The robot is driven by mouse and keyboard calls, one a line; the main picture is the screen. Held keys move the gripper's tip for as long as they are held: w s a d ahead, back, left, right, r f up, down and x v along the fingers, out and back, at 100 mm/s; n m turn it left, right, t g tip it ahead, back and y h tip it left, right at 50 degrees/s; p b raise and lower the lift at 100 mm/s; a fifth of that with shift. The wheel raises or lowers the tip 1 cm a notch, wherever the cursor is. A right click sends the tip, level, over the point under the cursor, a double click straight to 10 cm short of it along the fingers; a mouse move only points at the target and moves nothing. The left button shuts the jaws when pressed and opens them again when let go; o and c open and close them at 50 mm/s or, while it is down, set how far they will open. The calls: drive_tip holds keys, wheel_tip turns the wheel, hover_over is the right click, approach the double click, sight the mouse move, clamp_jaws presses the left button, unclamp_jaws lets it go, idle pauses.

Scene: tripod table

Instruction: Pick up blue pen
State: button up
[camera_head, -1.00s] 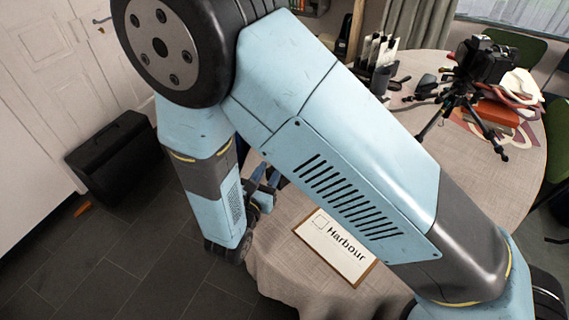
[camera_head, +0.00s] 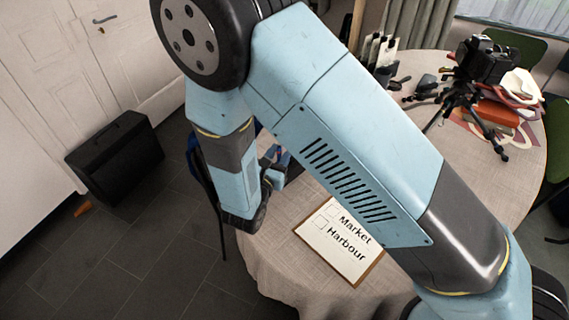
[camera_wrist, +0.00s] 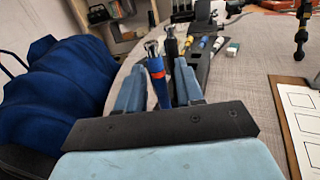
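My gripper (camera_wrist: 158,88) is open in the wrist view, with its two blue fingers apart. A blue pen (camera_wrist: 158,88) with an orange-red band and a silver end shows between the fingers, nearer the left one. A gap shows between it and the right finger. A dark pen (camera_wrist: 171,47) with a silver end is just right of it and partly behind it. I cannot tell whether either pen touches a finger; their lower ends are hidden. In the head view my gripper (camera_head: 272,160) is over the table's left edge, and the pens cannot be made out.
A clipboard (camera_head: 340,245) with a printed sheet lies right of my gripper on the round table (camera_head: 285,265). A dark tray (camera_wrist: 203,62) and several small coloured items lie beyond the fingers. A tripod with a camera (camera_head: 487,60) stands farther back. A blue bag (camera_wrist: 60,90) is at left.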

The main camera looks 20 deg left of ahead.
clamp_jaws()
drive_tip(key=shift+r, duration=0.1)
idle(0.3)
